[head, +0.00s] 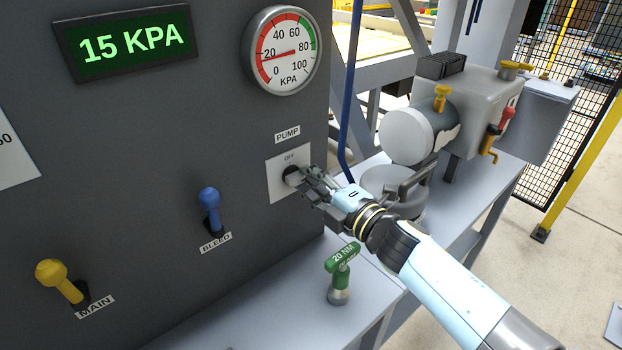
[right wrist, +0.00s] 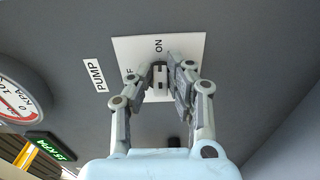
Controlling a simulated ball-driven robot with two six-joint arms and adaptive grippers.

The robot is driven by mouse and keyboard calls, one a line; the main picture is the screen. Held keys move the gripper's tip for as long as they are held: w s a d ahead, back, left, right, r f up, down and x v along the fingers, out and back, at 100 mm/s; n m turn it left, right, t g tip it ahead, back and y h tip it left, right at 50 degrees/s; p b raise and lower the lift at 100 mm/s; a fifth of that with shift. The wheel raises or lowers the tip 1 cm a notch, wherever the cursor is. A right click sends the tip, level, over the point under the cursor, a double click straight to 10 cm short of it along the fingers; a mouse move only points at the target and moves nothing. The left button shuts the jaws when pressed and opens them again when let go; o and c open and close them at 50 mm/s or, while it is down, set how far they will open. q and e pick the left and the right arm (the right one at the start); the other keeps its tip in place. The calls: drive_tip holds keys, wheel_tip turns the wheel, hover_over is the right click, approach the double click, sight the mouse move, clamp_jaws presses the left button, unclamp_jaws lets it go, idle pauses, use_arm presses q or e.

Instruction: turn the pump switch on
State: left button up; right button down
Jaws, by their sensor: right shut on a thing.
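The pump switch is a dark round knob (head: 292,176) on a white plate (head: 276,188) under the PUMP label, with OFF printed above the knob in the head view. My right gripper (head: 302,178) is at the plate and shut on the knob. In the right wrist view its two fingers (right wrist: 166,80) are on either side of the knob (right wrist: 160,78). A light bar on the knob seems to run toward the ON mark (right wrist: 158,46). The fingers hide part of the knob and most of the OFF mark. My left gripper is not in view.
The grey panel also carries a blue BLEED lever (head: 209,205), a yellow MAIN lever (head: 58,278), a dial gauge (head: 283,50) near 20 and a display (head: 127,40) reading 15 KPA. A green 20 NM handle (head: 341,262) stands below my right arm. Pump machinery (head: 420,130) is at right.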

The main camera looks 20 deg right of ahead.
drive_tip(key=c, duration=1.3)
unclamp_jaws()
drive_tip(key=v, duration=1.2)
